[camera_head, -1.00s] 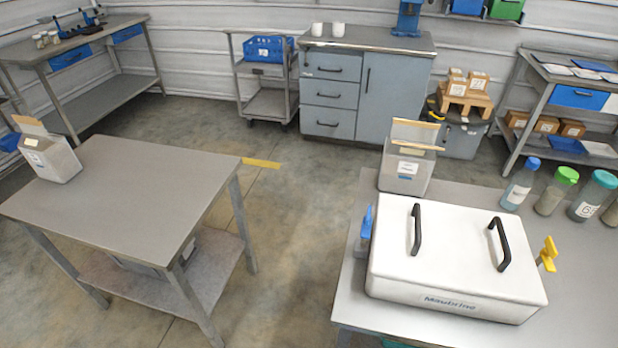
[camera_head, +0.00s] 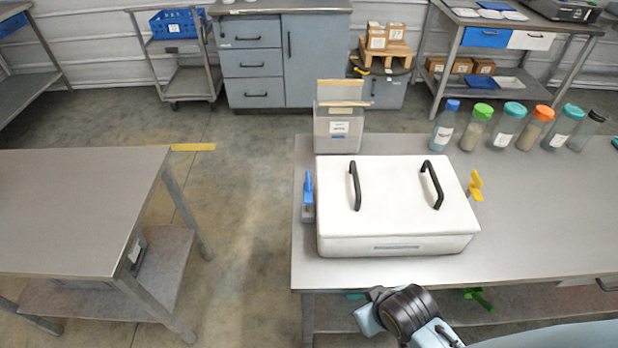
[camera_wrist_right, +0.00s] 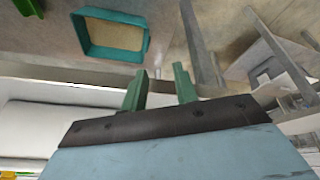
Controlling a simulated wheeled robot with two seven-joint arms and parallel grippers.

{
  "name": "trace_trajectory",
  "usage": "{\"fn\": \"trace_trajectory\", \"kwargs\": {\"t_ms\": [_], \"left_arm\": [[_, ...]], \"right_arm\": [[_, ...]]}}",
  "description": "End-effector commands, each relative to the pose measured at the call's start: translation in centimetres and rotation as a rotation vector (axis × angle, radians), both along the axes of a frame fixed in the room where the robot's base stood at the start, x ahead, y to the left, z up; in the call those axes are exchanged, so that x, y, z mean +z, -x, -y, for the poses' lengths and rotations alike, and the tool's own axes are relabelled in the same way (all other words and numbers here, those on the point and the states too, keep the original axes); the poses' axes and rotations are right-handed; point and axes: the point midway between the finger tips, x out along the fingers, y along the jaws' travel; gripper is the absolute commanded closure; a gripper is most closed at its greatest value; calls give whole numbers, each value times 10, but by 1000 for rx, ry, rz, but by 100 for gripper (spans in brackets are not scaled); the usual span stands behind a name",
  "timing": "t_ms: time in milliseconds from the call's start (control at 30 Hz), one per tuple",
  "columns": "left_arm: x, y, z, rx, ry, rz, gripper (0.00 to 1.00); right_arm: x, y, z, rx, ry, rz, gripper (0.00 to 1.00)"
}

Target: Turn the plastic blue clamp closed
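The blue clamp (camera_head: 308,190) stands upright at the left side of the white lidded hopper (camera_head: 398,245) on the right-hand table, on a small grey base. Its fine position is too small to tell. A yellow clamp (camera_head: 475,186) is on the hopper's right side, tilted. In the right wrist view, my right gripper (camera_wrist_right: 160,88) shows two green fingers standing apart with nothing between them. In the head view only part of my right arm shows at the bottom, below the table's front edge, well away from the blue clamp. My left gripper is not in view.
Several capped bottles (camera_head: 507,125) line the table's back right. A green part (camera_head: 478,298) shows below the front edge. A teal bin (camera_wrist_right: 82,45) shows in the wrist view. Another table (camera_head: 80,210) stands left across an open aisle.

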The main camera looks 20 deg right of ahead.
Motion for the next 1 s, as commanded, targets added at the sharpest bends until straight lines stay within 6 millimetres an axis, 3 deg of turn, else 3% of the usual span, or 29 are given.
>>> {"fn": "trace_trajectory", "kwargs": {"t_ms": [100,367,467,600,700,800,900,1000], "left_arm": [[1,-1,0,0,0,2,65],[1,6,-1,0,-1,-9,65],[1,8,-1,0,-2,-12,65],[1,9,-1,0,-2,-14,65],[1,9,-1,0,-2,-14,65],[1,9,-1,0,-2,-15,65],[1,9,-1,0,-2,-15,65],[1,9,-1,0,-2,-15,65]], "right_arm": [[61,-44,-7,6,16,179,71],[181,-154,-44,76,39,715,71],[222,-187,-68,146,38,917,71],[289,-223,-118,323,25,1241,71],[339,-232,-168,537,5,1485,71],[373,-223,-222,825,-14,1682,71],[381,-206,-267,1172,-22,1794,71],[366,-189,-296,1562,-9,1793,71]]}}
